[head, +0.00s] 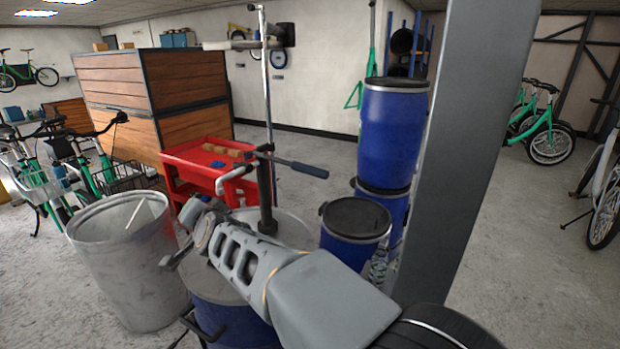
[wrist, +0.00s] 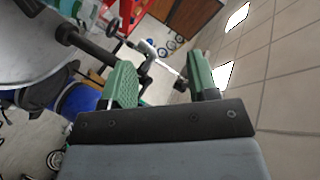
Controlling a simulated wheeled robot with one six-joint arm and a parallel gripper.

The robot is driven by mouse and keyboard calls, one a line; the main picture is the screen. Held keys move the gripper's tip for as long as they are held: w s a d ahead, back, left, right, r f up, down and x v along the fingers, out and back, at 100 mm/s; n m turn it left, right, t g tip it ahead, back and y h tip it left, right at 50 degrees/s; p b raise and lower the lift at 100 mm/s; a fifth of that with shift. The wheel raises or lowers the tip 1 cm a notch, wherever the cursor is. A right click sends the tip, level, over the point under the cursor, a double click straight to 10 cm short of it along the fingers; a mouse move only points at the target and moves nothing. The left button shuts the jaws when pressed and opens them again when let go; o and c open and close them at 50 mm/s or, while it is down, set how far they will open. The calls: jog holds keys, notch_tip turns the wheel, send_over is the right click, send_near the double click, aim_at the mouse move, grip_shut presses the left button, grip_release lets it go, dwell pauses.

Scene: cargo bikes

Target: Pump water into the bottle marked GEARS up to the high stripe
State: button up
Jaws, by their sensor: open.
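In the head view a dark upright hand pump (head: 266,195) stands on a drum lid (head: 291,230), with a grey spout (head: 232,178) to the left and a lever (head: 305,168) to the right. A clear bottle (head: 378,270) shows partly behind my arm. In the wrist view a clear bottle with a teal label (wrist: 88,12) stands near the pump column (wrist: 88,45). No GEARS marking, stripe or water level is readable. My gripper (wrist: 158,62) is open, its green fingers apart. The pump head shows beyond the gap; nothing is visibly held.
A grey bin (head: 125,265) stands left of the drum. A red cart (head: 205,155) is behind the pump, before wooden crates (head: 155,85). Blue barrels (head: 392,125) and a grey post (head: 465,140) stand to the right. Open floor (head: 540,250) lies beyond the post.

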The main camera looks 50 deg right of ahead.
jog(key=w+d+r+m+h+b, duration=0.1)
jog(key=d+m+h+b, duration=0.1)
jog(key=d+m+h, duration=0.8)
jog(key=m+g+h+b, duration=0.2)
jog(key=m+g+h, duration=0.3)
jog(key=m+g, duration=0.55)
send_near(313, 168)
jog(key=shift+m+t, duration=0.25)
jog(key=shift+m, duration=0.2)
jog(key=x, duration=0.4)
jog(key=f+p+x, duration=0.1)
jog(key=x, duration=0.3)
jog(key=w+p+x, duration=0.1)
jog(key=x, duration=0.3)
jog(key=shift+f, duration=0.2)
grip_shut()
